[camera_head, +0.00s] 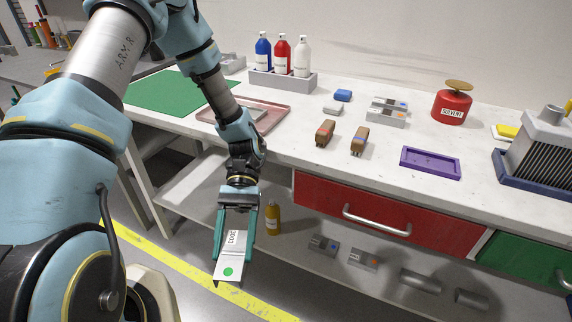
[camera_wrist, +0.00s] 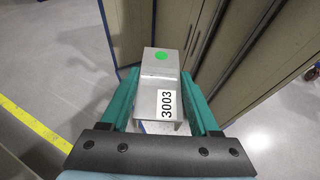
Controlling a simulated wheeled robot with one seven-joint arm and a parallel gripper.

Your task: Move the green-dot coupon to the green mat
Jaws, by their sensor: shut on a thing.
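My gripper (camera_head: 234,248) is shut on the green-dot coupon (camera_head: 231,258), a light metal plate with a white label reading 3003 and a green dot at its free end. It holds the coupon clear of the bench, in front of its lower shelf in the head view. In the wrist view the coupon (camera_wrist: 160,85) lies between the two teal fingers of my gripper (camera_wrist: 162,100), with its dot end outward. The green mat (camera_head: 175,93) lies flat on the bench top at the back left, partly hidden by my arm; its visible part is bare.
A pinkish tray (camera_head: 279,116) with a metal piece sits right of the mat. Spray bottles stand in a grey rack (camera_head: 283,82). Brown-topped blocks, a purple tray (camera_head: 430,163) and a red solvent can (camera_head: 451,106) are further right. The red drawer (camera_head: 385,212) is below.

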